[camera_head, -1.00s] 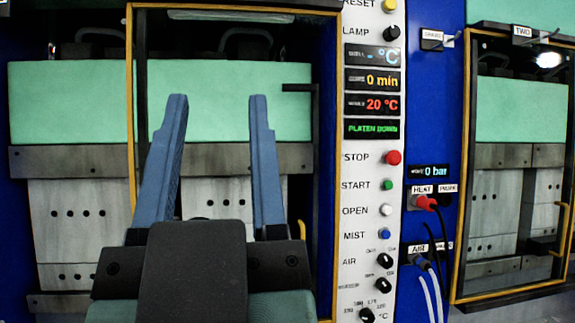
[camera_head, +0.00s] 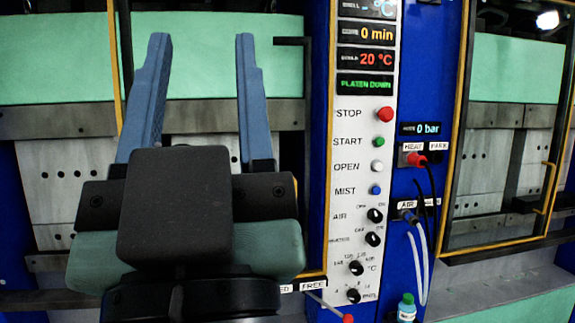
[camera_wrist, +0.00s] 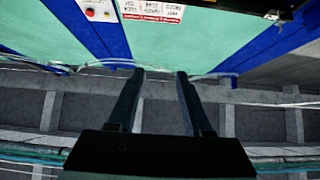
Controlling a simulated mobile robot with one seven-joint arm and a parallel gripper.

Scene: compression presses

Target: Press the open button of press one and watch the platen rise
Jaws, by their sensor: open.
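The control panel (camera_head: 350,215) of the press at left is a white strip with labelled buttons. Its white OPEN button (camera_head: 377,167) sits below the green START button (camera_head: 379,142) and above the blue MIST button (camera_head: 376,190). The display (camera_head: 365,84) reads PLATEN DOWN. The pale green platen (camera_head: 205,65) shows behind my fingers. My gripper (camera_head: 203,105) is open and empty, its blue fingers pointing up, left of the panel and apart from the OPEN button. In the wrist view my gripper (camera_wrist: 156,75) has nothing between its fingers.
The red STOP button (camera_head: 384,115) is above START, with knobs (camera_head: 374,216) below MIST. A second press (camera_head: 515,75) stands at right. A small bottle (camera_head: 407,307) is at the bottom.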

